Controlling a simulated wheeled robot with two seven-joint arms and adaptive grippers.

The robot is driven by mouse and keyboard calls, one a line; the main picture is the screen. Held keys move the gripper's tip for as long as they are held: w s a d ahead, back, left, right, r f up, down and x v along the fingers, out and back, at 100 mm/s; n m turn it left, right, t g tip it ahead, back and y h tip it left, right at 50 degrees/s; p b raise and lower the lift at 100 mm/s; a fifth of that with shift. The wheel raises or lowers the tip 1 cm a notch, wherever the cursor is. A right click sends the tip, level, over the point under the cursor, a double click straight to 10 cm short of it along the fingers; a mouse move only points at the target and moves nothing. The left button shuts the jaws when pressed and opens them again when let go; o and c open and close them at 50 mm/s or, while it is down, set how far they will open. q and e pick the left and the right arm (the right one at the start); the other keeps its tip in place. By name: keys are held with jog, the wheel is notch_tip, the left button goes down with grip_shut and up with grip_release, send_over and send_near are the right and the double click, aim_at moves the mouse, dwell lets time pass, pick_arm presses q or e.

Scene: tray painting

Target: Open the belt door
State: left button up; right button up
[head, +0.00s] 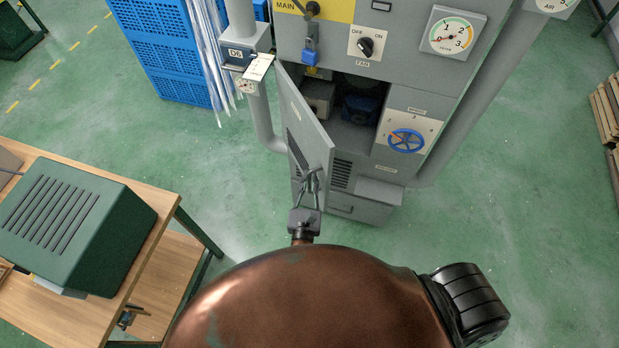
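The belt door (305,118) is a grey panel with a louvred vent, hinged on the left of the grey machine cabinet (400,105). It stands partly open, swung out toward me. The opening shows a dark interior with a blue motor-like part (361,108) and a grey block (319,98). My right gripper (312,181) is at the outer face of the door near its free edge. Its fingers come together on the small handle there, which they mostly hide. My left gripper does not show.
A fan switch (366,46), a gauge (453,36) and a blue handwheel (406,140) are on the cabinet front. A workbench (150,215) with a green louvred box (75,225) stands at left. Blue crates (180,50) are behind.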

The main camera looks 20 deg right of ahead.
jog(key=o, duration=0.3)
jog(key=shift+v, duration=3.7)
